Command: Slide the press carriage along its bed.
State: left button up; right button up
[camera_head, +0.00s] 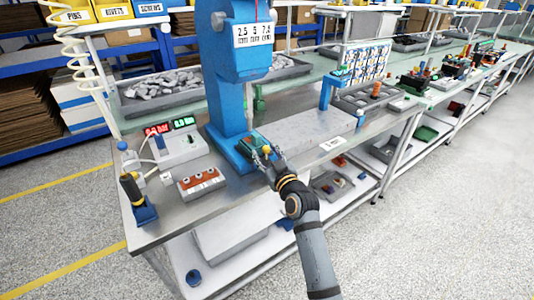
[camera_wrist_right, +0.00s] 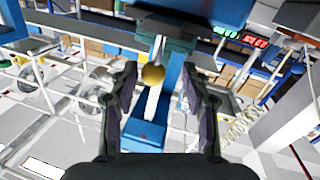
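The blue press (camera_head: 232,60) stands on the near bench with its head above a long grey bed (camera_head: 305,127). I cannot tell whether a finger touches the knob. My left gripper is not in view.
A grey box with red and green displays (camera_head: 180,147) and a switch block (camera_head: 201,184) stand left of the press. A tray of grey parts (camera_head: 160,92) lies behind. A rack of small parts (camera_head: 362,65) stands at the bed's right end. The bed's upper surface looks clear.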

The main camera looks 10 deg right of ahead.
jog(key=shift+d, duration=0.15)
jog(key=s+d, duration=0.1)
jog(key=s, duration=1)
jog(key=shift+s+d, duration=0.35)
jog(key=shift+s, duration=0.05)
notch_tip(320, 180, down, 20)
jog(key=r+m+g+p, duration=0.1)
jog(key=g+p, duration=0.1)
jog(key=g, duration=0.2)
jog(key=s+d+f+m+g+h+p, duration=0.15)
jog(key=s+f, duration=0.25)
jog(key=f, duration=0.5)
jog(key=s+f+n+g, duration=0.1)
jog(key=s+f+g, duration=0.25)
jog(key=f, duration=0.55)
jog(key=s+d+f+m+g+p, duration=0.1)
jog(key=s+d+f+g, duration=0.25)
jog(key=s+f, duration=0.95)
jog(key=s+d+f+g+h, duration=0.1)
jog(key=s+d+f+g, duration=0.1)
jog(key=s, duration=0.9)
jog(key=s+d+f+m+g+h+p, duration=0.1)
jog(key=s+d+f, duration=0.3)
jog(key=s, duration=0.6)
jog(key=shift+s+d+f+g, duration=0.15)
jog(key=shift+s+f+g, duration=0.25)
jog(key=shift+f+g, duration=0.2)
